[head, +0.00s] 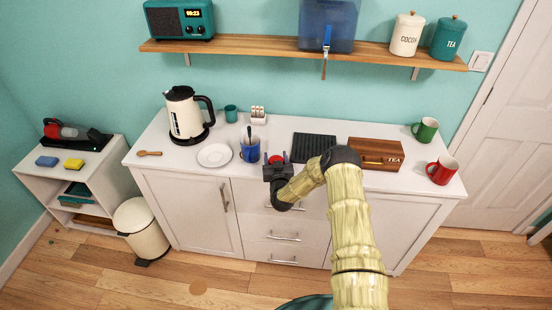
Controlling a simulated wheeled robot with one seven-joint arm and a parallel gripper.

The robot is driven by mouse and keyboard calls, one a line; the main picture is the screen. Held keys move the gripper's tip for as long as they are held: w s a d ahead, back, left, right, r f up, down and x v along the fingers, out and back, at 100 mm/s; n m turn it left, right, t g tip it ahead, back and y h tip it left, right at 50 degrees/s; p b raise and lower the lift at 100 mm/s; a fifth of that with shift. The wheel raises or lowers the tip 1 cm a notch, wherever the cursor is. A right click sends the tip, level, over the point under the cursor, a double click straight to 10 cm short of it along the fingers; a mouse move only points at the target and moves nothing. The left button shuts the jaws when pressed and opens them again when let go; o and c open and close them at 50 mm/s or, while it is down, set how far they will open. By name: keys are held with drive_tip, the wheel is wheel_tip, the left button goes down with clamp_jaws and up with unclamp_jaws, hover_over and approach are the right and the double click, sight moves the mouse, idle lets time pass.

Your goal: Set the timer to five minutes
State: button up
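My gripper (277,166) is above the front of the white counter, just right of a blue mug (249,153). Its fingers are dark and small in this view, so I cannot tell whether they are open or shut. A small red thing (276,159) shows at the gripper's tip, mostly hidden by it. I cannot tell whether it is the timer or whether the gripper touches it. No other thing in view is clearly a kitchen timer.
The white counter (180,157) holds a kettle (186,116), a white plate (214,155), a black ribbed mat (314,146), a wooden tea box (360,153), and green (425,130) and red mugs (441,170). A wooden shelf (250,44) hangs above.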

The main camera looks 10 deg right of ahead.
drive_tip(key=shift+c, duration=0.8)
drive_tip(key=shift+d+m+h+b, duration=0.1)
drive_tip(key=shift+m+h+b, duration=0.25)
drive_tip(key=shift+m+h, duration=0.55)
drive_tip(key=o, duration=1)
drive_tip(key=shift+s, duration=0.15)
drive_tip(key=s+a+b, duration=0.1)
drive_tip(key=s, duration=0.4)
drive_tip(key=s+a+b, duration=0.1)
drive_tip(key=s, duration=0.5)
drive_tip(key=s+a+b, duration=0.1)
drive_tip(key=s, duration=0.5)
drive_tip(key=shift+a, duration=0.25)
drive_tip(key=shift+w, duration=0.1)
